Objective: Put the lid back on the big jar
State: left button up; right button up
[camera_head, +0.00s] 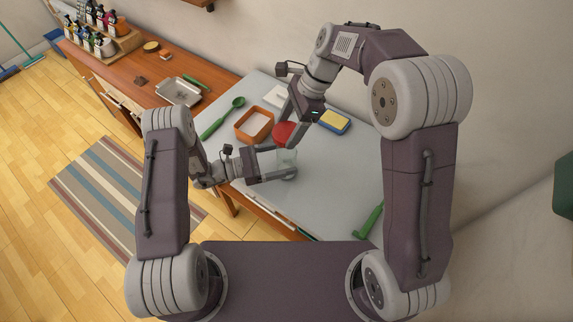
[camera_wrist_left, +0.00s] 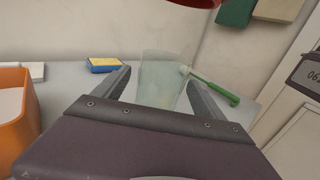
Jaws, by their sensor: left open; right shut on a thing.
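The big jar (camera_head: 287,160) is clear glass and stands upright on the grey worktop. In the left wrist view the jar (camera_wrist_left: 160,78) stands between the spread fingers of my left gripper (camera_wrist_left: 158,88). That gripper (camera_head: 281,163) is open around the jar in the head view. The red lid (camera_head: 284,132) is held by my right gripper (camera_head: 291,132), just above the jar's mouth. The lid's edge (camera_wrist_left: 205,3) shows at the top of the left wrist view, apart from the jar's rim there.
An orange container (camera_head: 254,125) stands left of the jar. A yellow and blue sponge (camera_head: 334,121) lies behind to the right. The worktop's right middle is clear.

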pick_arm(q)
jog(key=shift+w+d, duration=0.1)
jog(key=shift+d, duration=0.5)
grip_shut()
pick_arm(e)
jog(key=shift+f, duration=2.45)
jog(key=shift+f, duration=0.9)
jog(key=shift+f, duration=0.55)
